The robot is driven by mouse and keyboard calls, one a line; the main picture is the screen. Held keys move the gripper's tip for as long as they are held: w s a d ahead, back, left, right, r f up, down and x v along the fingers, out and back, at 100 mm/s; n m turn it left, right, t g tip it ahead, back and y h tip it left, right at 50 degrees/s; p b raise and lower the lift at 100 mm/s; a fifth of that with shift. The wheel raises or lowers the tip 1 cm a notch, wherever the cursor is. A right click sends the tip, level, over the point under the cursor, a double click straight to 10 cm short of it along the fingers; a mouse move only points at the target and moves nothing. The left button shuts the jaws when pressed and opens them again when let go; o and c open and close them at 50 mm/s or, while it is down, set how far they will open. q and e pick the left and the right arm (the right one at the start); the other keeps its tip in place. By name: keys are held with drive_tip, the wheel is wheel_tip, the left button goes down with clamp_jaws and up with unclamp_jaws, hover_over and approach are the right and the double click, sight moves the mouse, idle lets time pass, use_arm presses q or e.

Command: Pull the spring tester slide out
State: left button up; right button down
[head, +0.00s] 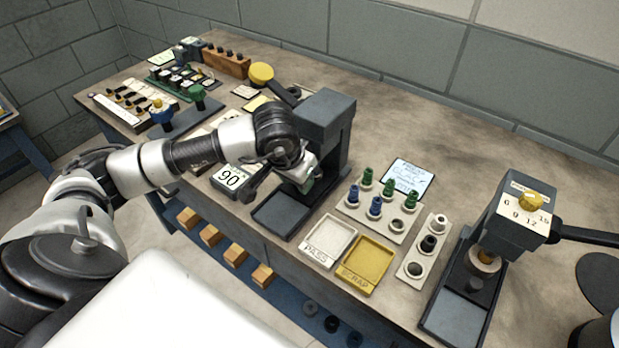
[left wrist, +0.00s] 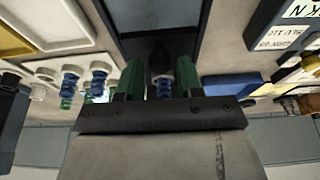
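The spring tester (head: 325,125) is a dark grey upright press near the middle of the bench. Its dark tray-like slide (head: 283,212) lies low at its front; in the left wrist view a dark slide surface (left wrist: 130,22) shows ahead of the fingers. My left gripper (head: 308,172) is at the tester's front, above the slide's inner end. In the left wrist view its two green fingers (left wrist: 160,72) stand apart. A dark knob-like part (left wrist: 160,50) and a blue-and-white spring (left wrist: 163,87) show between them; contact is unclear. My right gripper is out of view.
A white PASS tray (head: 328,240) and a yellow SCRAP tray (head: 367,264) sit right of the slide. A rack of blue and green springs (head: 378,210) stands behind them. A second press (head: 513,215) with a yellow knob stands far right.

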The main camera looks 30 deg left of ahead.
use_arm(q)
drive_tip(key=c, duration=0.5)
drive_tip(key=shift+s+a+b, duration=0.15)
drive_tip(key=shift+s+b, duration=0.7)
drive_tip(key=shift+s, duration=1.15)
drive_tip(key=shift+s+b, duration=0.3)
drive_tip(key=shift+s, duration=0.15)
drive_tip(key=shift+s+a+b, duration=0.15)
drive_tip(key=shift+s+b, duration=0.6)
drive_tip(key=shift+s, duration=0.85)
